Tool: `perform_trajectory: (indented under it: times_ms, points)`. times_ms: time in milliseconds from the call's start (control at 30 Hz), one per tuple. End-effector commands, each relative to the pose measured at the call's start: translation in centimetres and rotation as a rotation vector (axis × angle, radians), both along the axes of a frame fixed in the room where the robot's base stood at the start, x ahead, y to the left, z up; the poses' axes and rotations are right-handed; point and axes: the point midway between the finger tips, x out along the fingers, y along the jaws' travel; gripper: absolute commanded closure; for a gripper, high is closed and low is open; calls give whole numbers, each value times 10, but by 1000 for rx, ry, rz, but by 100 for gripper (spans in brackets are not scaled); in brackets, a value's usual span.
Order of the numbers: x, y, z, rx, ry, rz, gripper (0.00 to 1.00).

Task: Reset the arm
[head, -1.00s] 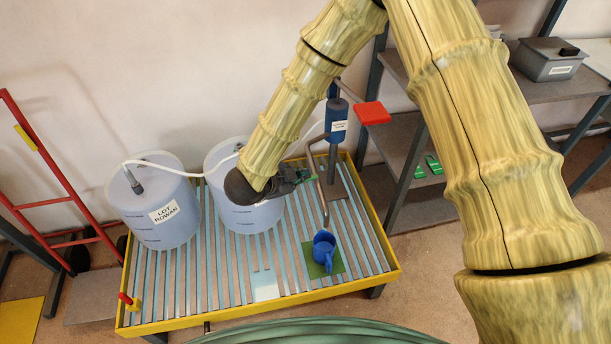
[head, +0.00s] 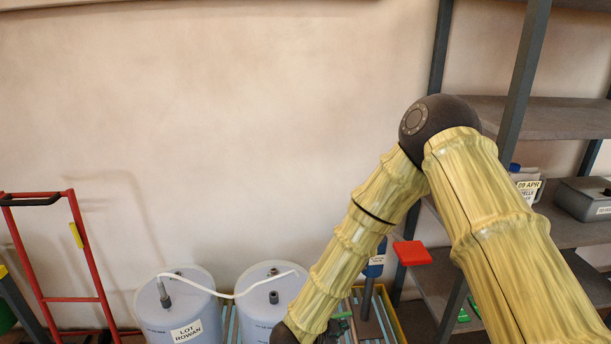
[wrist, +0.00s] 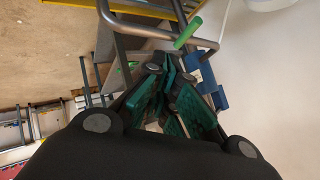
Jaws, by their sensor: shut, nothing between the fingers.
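My arm, in a bamboo-like finish, rises at the right of the head view, bends at a dark elbow and slopes down left to a dark wrist at the bottom edge. My gripper (wrist: 172,78) has dark links and green pads; its fingers are shut with nothing held.
A drum labelled LOT ROWAN (head: 180,305) stands left, joined by a white hose (head: 232,294). A blue cylinder (head: 376,265) and red plate (head: 411,253) are close right of my forearm. Shelving (head: 545,118) stands right, a red hand truck (head: 80,240) left. The wall space above the drums is clear.

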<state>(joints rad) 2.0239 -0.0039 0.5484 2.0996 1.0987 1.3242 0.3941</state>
Motion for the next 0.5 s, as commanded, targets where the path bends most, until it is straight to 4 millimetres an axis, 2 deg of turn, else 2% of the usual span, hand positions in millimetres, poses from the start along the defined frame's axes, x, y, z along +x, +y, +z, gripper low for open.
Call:
perform_trajectory:
  times_ms: [100, 267, 367, 500]
  points:
    - [-25, -22, -47, -25, 113, 177, 100]
    - [-75, -47, -103, -45, 292, 433, 100]
    - [-117, -64, -133, -50, 415, 593, 100]
    - [-187, -88, -165, -38, 597, 812, 100]
